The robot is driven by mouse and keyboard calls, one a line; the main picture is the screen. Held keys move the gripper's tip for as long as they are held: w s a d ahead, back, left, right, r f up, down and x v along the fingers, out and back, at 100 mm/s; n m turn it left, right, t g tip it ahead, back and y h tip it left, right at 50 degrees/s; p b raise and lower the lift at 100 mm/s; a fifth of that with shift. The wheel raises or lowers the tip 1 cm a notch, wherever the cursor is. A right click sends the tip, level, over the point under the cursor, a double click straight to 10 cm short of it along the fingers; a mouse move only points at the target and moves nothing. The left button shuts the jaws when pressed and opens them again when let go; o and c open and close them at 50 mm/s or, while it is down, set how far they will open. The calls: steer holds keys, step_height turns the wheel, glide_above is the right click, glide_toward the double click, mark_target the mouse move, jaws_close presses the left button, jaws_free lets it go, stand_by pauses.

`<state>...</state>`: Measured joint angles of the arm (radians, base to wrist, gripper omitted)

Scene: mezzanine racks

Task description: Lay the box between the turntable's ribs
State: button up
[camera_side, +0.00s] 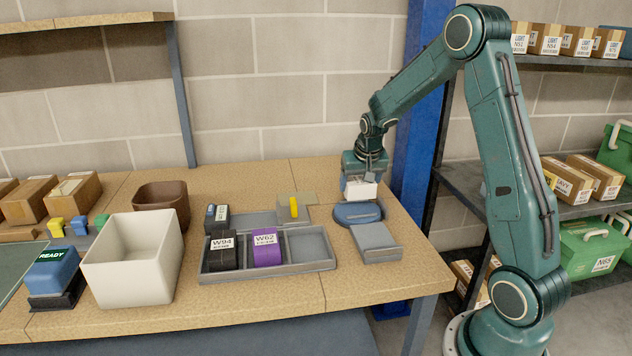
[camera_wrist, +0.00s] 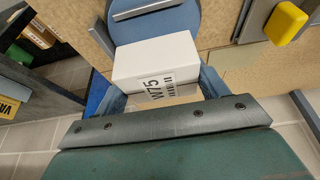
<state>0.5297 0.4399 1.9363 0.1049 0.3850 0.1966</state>
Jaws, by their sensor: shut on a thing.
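The white box (camera_side: 361,190) is in my gripper (camera_side: 360,181), at the back of the turntable in the side view. In the wrist view the box (camera_wrist: 156,60), labelled W75, sits between the blue fingers of my gripper (camera_wrist: 163,84). The blue round turntable (camera_side: 345,214) stands on the bench below and in front of the box. In the wrist view, the turntable (camera_wrist: 185,22) shows beyond the box with a grey rib (camera_wrist: 142,9) across it. The box hides part of the turntable. I cannot tell the exact gap under the box.
A grey stepped block (camera_side: 377,240) adjoins the turntable's front. Left of it, a grey tray (camera_side: 318,266) holds a black W94 box (camera_side: 223,250) and a purple W62 box (camera_side: 267,248). A yellow piece (camera_side: 294,207) stands behind the tray. A blue post (camera_side: 410,140) rises close behind my gripper.

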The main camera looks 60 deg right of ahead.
mark_target(358, 196)
steer(key=shift+f, duration=1.95)
steer(key=shift+f, duration=0.4)
steer(key=o, duration=1.1)
steer(key=shift+r, duration=0.1)
steer(key=v, duration=1.3)
steer(key=shift+r, duration=0.3)
steer(key=shift+s+a, duration=0.1)
steer(key=shift+a, duration=0.05)
